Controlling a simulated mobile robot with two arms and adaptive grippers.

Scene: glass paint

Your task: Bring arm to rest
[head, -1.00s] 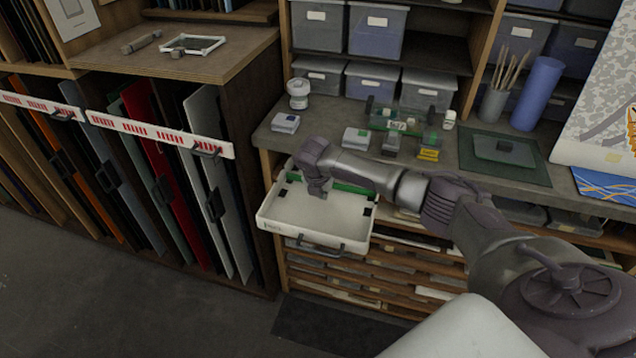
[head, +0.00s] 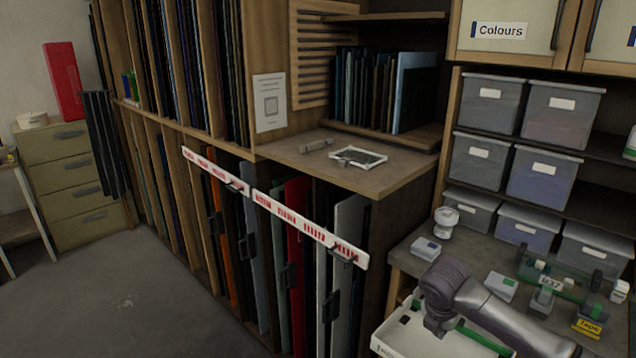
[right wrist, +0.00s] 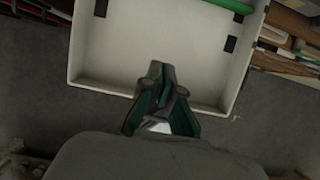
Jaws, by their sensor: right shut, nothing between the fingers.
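My right arm comes in at the lower right of the head view. Its gripper (head: 438,322) points down over the white tray (head: 388,348), and its fingers look closed and empty. In the right wrist view the gripper (right wrist: 157,70) is shut at the near rim of the tray (right wrist: 82,48), which shows from above with a green strip at its far side. I cannot tell whether the fingers touch the tray. My left gripper is not in view.
The worktop holds a small white jar (head: 446,219), a label box (head: 425,248) and a green-based fixture (head: 545,283). Tall sheet racks with a red-and-white bar (head: 305,229) stand left of the tray. Open grey floor (head: 120,305) lies at the left.

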